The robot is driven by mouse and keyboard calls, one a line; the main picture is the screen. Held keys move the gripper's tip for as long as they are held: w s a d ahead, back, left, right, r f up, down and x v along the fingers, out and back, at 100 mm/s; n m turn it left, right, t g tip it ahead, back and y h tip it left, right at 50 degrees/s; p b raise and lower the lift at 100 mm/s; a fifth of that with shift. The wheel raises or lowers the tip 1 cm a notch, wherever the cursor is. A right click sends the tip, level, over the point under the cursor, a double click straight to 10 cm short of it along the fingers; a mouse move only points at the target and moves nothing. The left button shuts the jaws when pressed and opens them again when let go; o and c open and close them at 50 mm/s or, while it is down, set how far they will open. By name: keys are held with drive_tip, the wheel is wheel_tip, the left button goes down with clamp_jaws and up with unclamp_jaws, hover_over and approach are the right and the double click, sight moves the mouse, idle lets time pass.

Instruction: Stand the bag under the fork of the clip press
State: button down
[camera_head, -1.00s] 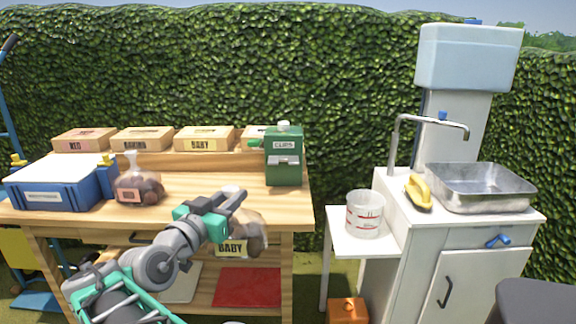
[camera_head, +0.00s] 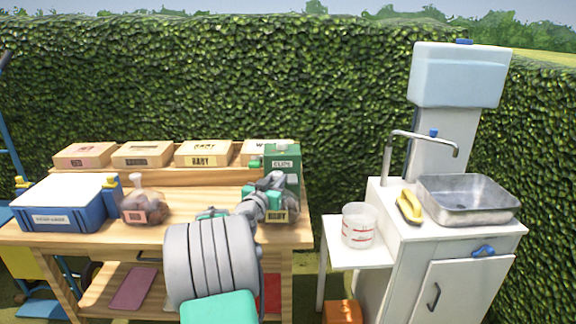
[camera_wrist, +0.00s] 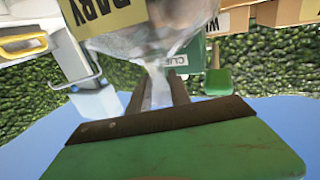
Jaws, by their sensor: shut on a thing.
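In the wrist view part of the press's label (camera_wrist: 185,60) shows behind the bag. The fork is hidden, and I cannot tell whether the bag touches the bench or is under the fork.
A second filled bag (camera_head: 145,205) stands on the wooden bench (camera_head: 185,232), beside a blue box with a white lid (camera_head: 65,203). Several labelled cartons (camera_head: 205,154) line the back shelf. A white measuring bucket (camera_head: 359,226) and a sink unit (camera_head: 455,240) stand at the right.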

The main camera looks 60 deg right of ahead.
drive_tip(key=shift+d+r, duration=0.2)
drive_tip(key=shift+d, duration=0.5)
drive_tip(key=shift+w+d+p, duration=0.2)
drive_tip(key=shift+d+p, duration=0.65)
drive_tip(key=shift+d, duration=0.65)
drive_tip(key=shift+d+p, duration=0.4)
drive_tip(key=shift+d, duration=0.05)
drive_tip(key=shift+a+f, duration=0.1)
drive_tip(key=shift+f, duration=0.2)
drive_tip(key=c, duration=1.2)
unclamp_jaws()
drive_tip(key=shift+f, duration=0.1)
